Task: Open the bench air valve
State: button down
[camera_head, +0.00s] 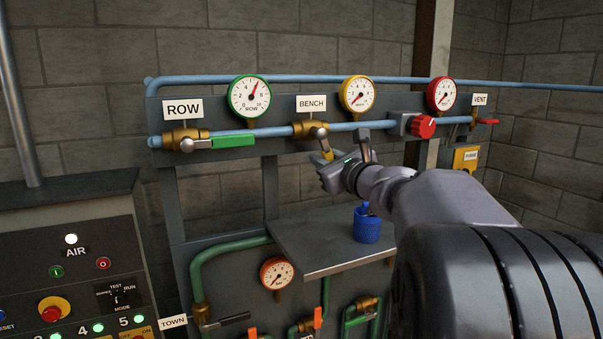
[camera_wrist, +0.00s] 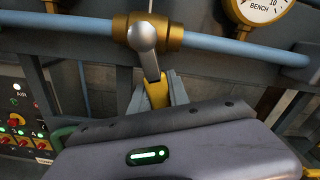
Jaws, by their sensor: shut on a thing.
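The bench air valve (camera_head: 312,129) is a brass body on the upper blue pipe, under a white BENCH label (camera_head: 311,104). Its lever has a yellow handle (camera_head: 327,155) that hangs down from the pivot, across the pipe, leaning slightly right. My gripper (camera_head: 341,153) is at the handle from the front and below. In the wrist view the brass valve body (camera_wrist: 165,34) and silver pivot show above, and the yellow handle (camera_wrist: 157,93) sits between the two fingers of my gripper (camera_wrist: 159,92), which is shut on it. The handle's lower end is hidden by the gripper.
The row valve's green handle (camera_head: 233,141) lies along the pipe at left. A yellow-rimmed gauge (camera_head: 357,95) is above right, a red knob (camera_head: 424,127) farther right. A blue cup (camera_head: 367,225) stands on the grey shelf (camera_head: 310,262) below my arm.

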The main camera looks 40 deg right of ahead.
jog(key=s+d+r+n+b, duration=0.1)
jog(key=d+r+n+b, duration=0.3)
jog(key=n+b, duration=0.5)
jog(key=shift+r+n, duration=1.1)
jog(key=shift+n, duration=1.2)
jog(key=shift+r, duration=0.1)
jog(key=c, duration=1.2)
grip_release()
jog(key=shift+c, duration=0.2)
jog(key=b+v, duration=0.3)
jog(key=v, duration=1.4)
jog(key=shift+s+b, duration=0.2)
jog(key=shift+b, duration=0.15)
